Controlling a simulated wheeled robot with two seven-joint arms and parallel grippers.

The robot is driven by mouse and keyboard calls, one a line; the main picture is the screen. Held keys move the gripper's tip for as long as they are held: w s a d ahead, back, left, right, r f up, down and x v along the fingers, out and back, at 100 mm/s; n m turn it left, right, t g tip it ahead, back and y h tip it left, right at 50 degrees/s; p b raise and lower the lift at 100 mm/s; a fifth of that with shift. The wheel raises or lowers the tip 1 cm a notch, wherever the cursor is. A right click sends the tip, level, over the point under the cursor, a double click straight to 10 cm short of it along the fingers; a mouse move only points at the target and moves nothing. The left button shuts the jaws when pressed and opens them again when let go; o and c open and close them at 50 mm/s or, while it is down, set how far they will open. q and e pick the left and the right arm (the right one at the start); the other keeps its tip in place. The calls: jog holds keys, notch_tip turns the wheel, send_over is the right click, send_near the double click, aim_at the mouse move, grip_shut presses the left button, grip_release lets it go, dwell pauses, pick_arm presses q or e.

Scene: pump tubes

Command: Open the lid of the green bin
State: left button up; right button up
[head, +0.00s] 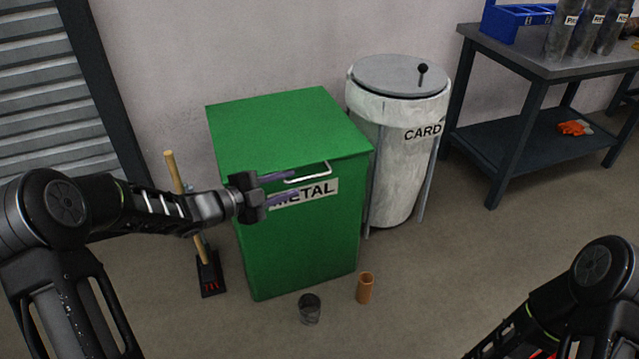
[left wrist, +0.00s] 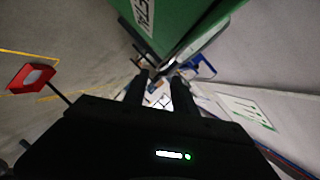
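The green bin (head: 300,250) stands against the wall with a "METAL" label on its front. Its flat green lid (head: 285,125) is down. A thin pale handle (head: 308,174) sits at the lid's front edge, above the label. My left gripper (head: 295,187) is open in front of the bin. Its two fingers point right, one above the other, near the handle's left end and over part of the label. I cannot tell whether they touch the bin. The left wrist view shows the two fingers apart with nothing held, and the green bin (left wrist: 190,18) above them. My right gripper is out of view.
A white "CARD" bin (head: 395,165) with a grey lid stands right of the green bin. A dark cup (head: 309,309) and an orange tube (head: 365,288) stand on the floor in front. A workbench (head: 545,62) is at right. Open floor lies between.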

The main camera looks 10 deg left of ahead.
aim_at(304, 180)
pick_arm(q)
jog(key=shift+w+d+f, duration=0.2)
jog(key=shift+w+d, duration=0.1)
jog(key=shift+w, duration=0.05)
jog(key=b+x, duration=0.2)
jog(key=x, duration=0.4)
jog(key=shift+w+d, duration=0.25)
jog(key=shift+w, duration=0.05)
grip_shut()
jog(key=shift+f, duration=0.1)
dwell(1.0)
